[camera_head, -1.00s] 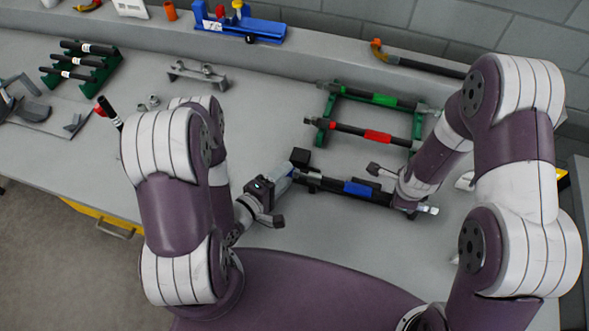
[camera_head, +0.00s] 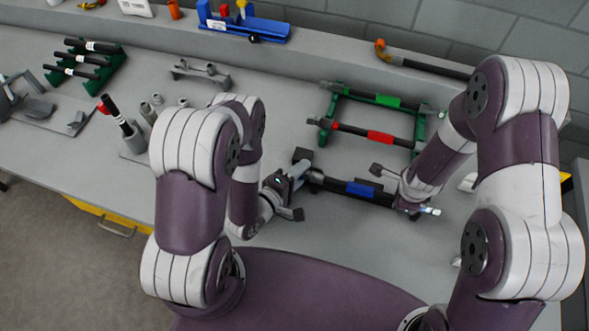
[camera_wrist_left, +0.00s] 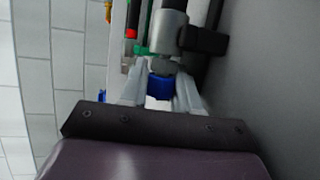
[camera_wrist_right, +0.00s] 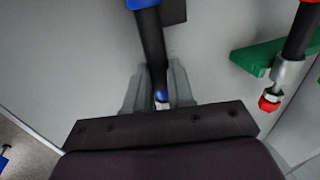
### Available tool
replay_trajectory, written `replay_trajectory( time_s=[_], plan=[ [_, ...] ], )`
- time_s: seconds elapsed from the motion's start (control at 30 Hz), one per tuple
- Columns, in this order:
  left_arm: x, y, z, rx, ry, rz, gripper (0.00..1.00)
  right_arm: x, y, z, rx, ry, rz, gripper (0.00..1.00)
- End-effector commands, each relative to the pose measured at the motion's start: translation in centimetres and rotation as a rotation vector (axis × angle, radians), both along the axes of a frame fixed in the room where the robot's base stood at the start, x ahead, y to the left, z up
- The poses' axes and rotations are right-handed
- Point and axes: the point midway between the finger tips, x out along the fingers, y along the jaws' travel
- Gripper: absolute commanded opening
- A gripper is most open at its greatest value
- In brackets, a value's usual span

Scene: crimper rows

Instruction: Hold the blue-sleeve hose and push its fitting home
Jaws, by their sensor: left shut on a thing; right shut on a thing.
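The blue-sleeve hose (camera_head: 361,188) lies across the near part of the bench, black with a blue band. It also shows in the right wrist view (camera_wrist_right: 152,48). My right gripper (camera_wrist_right: 158,90) is shut on the hose near its right end, a blue tip showing at its fingers. My left gripper (camera_wrist_left: 160,90) is shut on a blue-banded fitting (camera_wrist_left: 160,87) at the hose's left end. A grey metal collar (camera_wrist_left: 170,27) lies just beyond the fitting, apparently in line. I cannot tell whether the fitting is fully seated.
Behind lie a red-sleeve hose (camera_head: 380,137) and a green-sleeve hose (camera_head: 388,101) on a green rack (camera_head: 325,125). A black block (camera_head: 304,155) stands beside the left fingers. A cup with a black tool (camera_head: 118,118) is left of my left arm.

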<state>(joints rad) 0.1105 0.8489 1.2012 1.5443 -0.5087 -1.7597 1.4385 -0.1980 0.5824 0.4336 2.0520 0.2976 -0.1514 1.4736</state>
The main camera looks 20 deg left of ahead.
Motion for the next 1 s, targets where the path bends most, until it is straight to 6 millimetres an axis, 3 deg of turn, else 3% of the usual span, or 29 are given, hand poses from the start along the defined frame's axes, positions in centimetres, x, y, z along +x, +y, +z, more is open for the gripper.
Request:
replay_trajectory(
  time_s=[0.33,0.37,0.4,0.77,1.0],
  plan=[
    [-0.2,-0.9,0.0,-0.003,0.0,-0.009,0.0,0.1,0.1,0.0,0.0,-0.001,0.005,0.0],
    [-0.2,-0.9,0.0,-0.003,0.0,-0.01,0.41,0.1,0.1,0.0,0.001,-0.001,0.005,0.0],
    [-0.2,-0.9,0.0,-0.002,0.0,-0.009,0.53,0.1,0.1,0.0,0.001,-0.001,0.005,0.0],
    [-0.6,-0.5,0.1,0.0,0.002,-0.003,0.53,0.1,0.1,0.0,0.0,-0.001,0.003,0.0],
    [-5.8,2.0,0.9,-0.003,0.007,0.008,0.53,0.1,0.0,0.0,0.001,-0.002,0.002,0.0]
  ],
)
